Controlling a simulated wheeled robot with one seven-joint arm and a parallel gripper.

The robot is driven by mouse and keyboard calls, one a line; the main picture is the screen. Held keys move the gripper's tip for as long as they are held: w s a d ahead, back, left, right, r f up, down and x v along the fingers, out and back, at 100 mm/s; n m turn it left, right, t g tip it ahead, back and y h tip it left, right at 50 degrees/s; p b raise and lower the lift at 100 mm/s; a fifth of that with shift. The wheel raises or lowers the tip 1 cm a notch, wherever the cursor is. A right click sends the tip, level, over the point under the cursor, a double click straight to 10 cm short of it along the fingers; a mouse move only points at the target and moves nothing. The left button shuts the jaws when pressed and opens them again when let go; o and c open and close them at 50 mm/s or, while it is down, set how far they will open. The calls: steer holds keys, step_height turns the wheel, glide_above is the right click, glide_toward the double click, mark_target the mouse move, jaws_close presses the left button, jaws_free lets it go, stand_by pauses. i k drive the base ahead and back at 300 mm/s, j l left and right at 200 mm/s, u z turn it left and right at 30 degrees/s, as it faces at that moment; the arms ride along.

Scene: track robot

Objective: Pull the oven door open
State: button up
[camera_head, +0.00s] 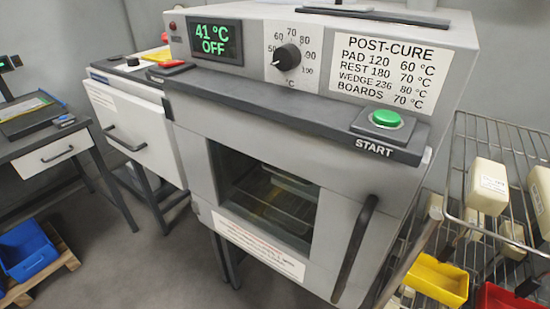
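The grey oven (300,120) fills the middle of the head view. Its door (265,200) looks shut and has a dark window (265,195) with wire racks behind it. A black vertical bar handle (355,248) sits on the right side of the door. The oven's display (216,40) reads 41 °C and OFF. A black dial (287,57) and a green START button (386,118) are on the front above the door. My gripper is not in view, and nothing is seen touching the handle.
A wire rack (480,165) with cream blocks and a yellow bin (438,279) stands close on the oven's right. A white drawer unit (130,125) adjoins its left. A desk (45,145) and a blue bin (27,252) are further left. Grey floor (150,265) is clear at the lower left.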

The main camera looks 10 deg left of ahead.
mark_target(366, 198)
steer(key=k+j, duration=0.2)
steer(key=j, duration=0.15)
steer(key=k+j, duration=0.15)
steer(key=j, duration=0.15)
steer(key=k+j, duration=0.2)
steer(key=j, duration=0.15)
steer(key=z, duration=0.05)
